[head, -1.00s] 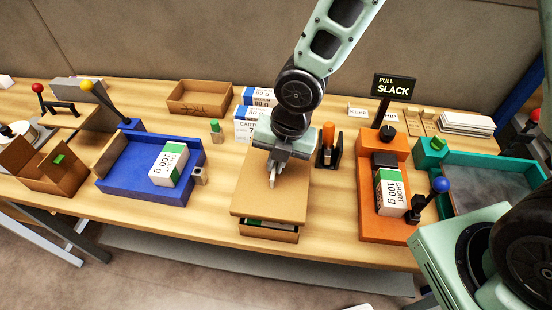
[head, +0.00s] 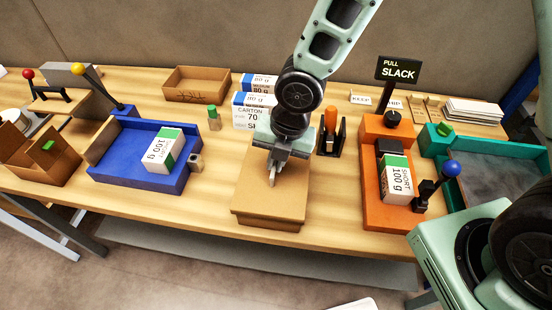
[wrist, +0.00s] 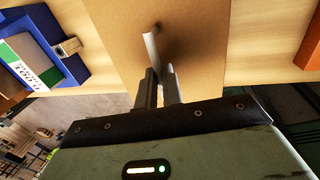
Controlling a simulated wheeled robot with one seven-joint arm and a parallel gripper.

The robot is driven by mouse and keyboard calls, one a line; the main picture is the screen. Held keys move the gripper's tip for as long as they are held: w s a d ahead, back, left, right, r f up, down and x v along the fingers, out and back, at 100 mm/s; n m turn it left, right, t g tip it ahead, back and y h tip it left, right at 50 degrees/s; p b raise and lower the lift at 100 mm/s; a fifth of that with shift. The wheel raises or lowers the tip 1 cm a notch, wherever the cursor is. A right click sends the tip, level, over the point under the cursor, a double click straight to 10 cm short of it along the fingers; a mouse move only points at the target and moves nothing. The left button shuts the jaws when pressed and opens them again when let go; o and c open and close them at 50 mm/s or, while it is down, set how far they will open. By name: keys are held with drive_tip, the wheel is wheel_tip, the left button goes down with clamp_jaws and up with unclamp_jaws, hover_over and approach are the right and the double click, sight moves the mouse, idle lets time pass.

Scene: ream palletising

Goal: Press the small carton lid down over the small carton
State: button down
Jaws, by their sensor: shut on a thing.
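The small carton lid (head: 266,192) is a brown box top near the front edge of the table, between the blue and orange trays. It sits level over the small carton, and its front wall hides the carton's body and contents. My gripper (head: 273,178) points down at the middle of the lid's top and is shut on it. In the wrist view my gripper's fingers (wrist: 161,82) close at a pale upright tab on the lid (wrist: 190,50); the exact grip is partly hidden.
A blue tray (head: 120,178) holding a ream stands left, with a small post beside it. An orange tray (head: 385,215) with a ream and levers stands right. Behind are stacked reams (head: 250,118), an orange-handled tool in a stand (head: 330,135) and an open brown box (head: 196,85).

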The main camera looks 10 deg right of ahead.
drive_tip(key=shift+f+b, duration=1.05)
drive_tip(key=shift+f, duration=0.2)
drive_tip(key=c, duration=1.2)
unclamp_jaws()
drive_tip(key=shift+o, duration=0.2)
drive_tip(key=shift+r, duration=0.2)
drive_tip(key=shift+d+r+p, duration=0.1)
drive_tip(key=shift+r+p, duration=0.3)
drive_tip(key=shift+p, duration=0.25)
drive_tip(key=shift+r, duration=0.15)
drive_tip(key=shift+s+d+r+p, duration=0.1)
drive_tip(key=shift+r+p, duration=0.2)
drive_tip(key=shift+p, duration=0.2)
drive_tip(key=shift+r, duration=0.15)
drive_tip(key=shift+d+r+p, duration=0.1)
drive_tip(key=shift+r+p, duration=0.3)
drive_tip(key=shift+p, duration=0.15)
